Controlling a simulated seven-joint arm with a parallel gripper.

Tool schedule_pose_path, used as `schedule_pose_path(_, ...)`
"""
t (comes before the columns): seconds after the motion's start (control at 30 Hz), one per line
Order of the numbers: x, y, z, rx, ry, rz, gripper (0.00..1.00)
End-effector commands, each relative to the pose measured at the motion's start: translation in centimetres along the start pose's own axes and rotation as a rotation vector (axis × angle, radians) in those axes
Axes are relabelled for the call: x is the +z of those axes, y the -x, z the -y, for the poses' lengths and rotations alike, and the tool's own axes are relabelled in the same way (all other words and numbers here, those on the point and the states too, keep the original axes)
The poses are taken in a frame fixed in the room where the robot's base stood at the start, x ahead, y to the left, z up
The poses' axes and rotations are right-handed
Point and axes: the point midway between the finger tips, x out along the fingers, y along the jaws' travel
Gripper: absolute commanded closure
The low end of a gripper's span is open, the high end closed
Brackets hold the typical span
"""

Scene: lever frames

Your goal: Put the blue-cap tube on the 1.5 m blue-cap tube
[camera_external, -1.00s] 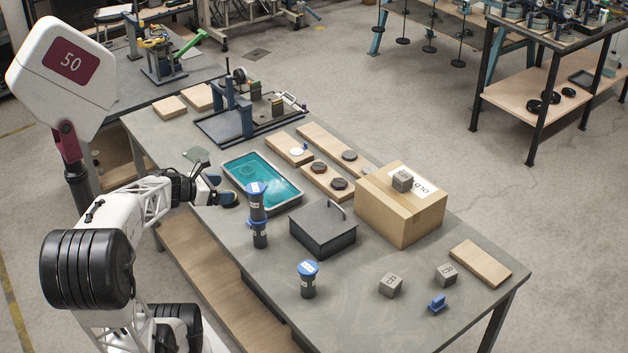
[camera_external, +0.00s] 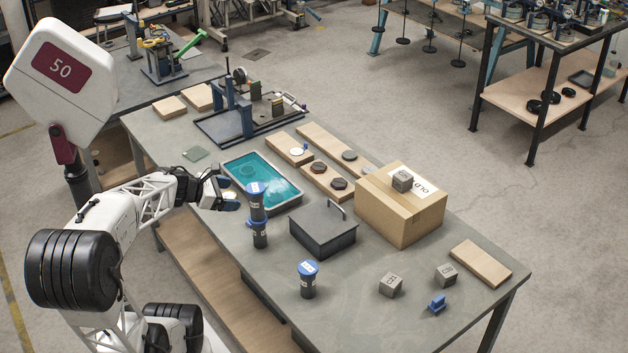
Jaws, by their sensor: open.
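Two dark tubes with blue caps stand one on top of the other near the table's left edge: the upper tube (camera_external: 257,205) rests on the lower tube (camera_external: 260,238). The stack looks upright. A separate blue-cap tube (camera_external: 308,284) stands upright alone near the front edge. The labels are too small to read, so I cannot tell which is the 1.5 m one. My gripper (camera_external: 230,194) is open, just left of the stack's upper tube, with dark blue fingertips pointing toward it. I see nothing between the fingers, and they look apart from the tube.
A teal-filled tray (camera_external: 292,203) lies right behind the stack. A dark lidded box (camera_external: 322,232) and a cardboard box (camera_external: 385,218) with a grey cube on top stand to the right. Two grey cubes, a small blue piece (camera_external: 437,304) and a wooden block (camera_external: 481,264) lie at the right.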

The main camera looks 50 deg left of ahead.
Motion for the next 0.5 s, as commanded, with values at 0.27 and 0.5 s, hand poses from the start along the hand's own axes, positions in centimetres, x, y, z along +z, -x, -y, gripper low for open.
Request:
schedule_pose_path(0.27, 0.7, -1.6, 4.1, -0.178, -0.329, -0.089, 0.15)
schedule_pose_path(0.5, 1.0, -2.4, 7.4, -0.335, -0.636, -0.144, 0.15)
